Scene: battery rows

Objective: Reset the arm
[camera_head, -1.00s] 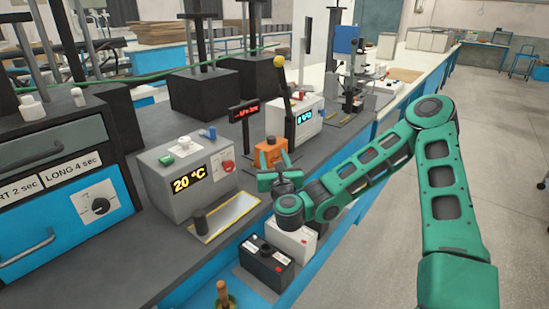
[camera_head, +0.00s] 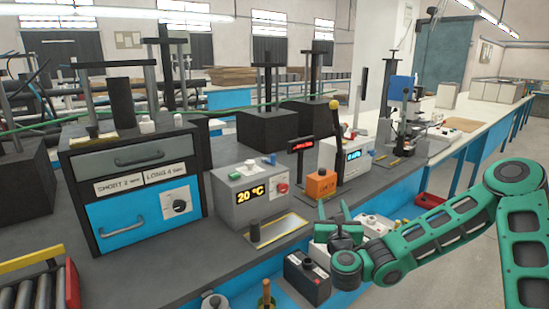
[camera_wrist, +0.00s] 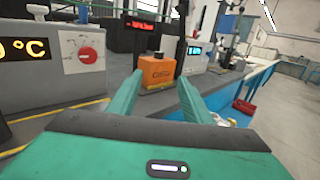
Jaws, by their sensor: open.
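My gripper (camera_head: 337,217) is open and empty, its two green fingers spread apart. In the head view it hangs in front of the bench edge, above the batteries. My green arm reaches in from the right. In the wrist view the open fingers (camera_wrist: 158,97) point toward an orange box (camera_wrist: 158,72) on the bench, with clear space between. The orange box also shows in the head view (camera_head: 321,186). A black battery (camera_head: 307,278) stands below my gripper, and a white battery (camera_head: 375,227) is partly hidden behind my gripper and arm.
A grey box reading 20 °C (camera_head: 249,197) stands on the bench left of my gripper. A blue-fronted drawer unit (camera_head: 133,216) is farther left. A white device (camera_head: 350,157) and a red tray (camera_head: 430,200) are to the right. The floor at far right is clear.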

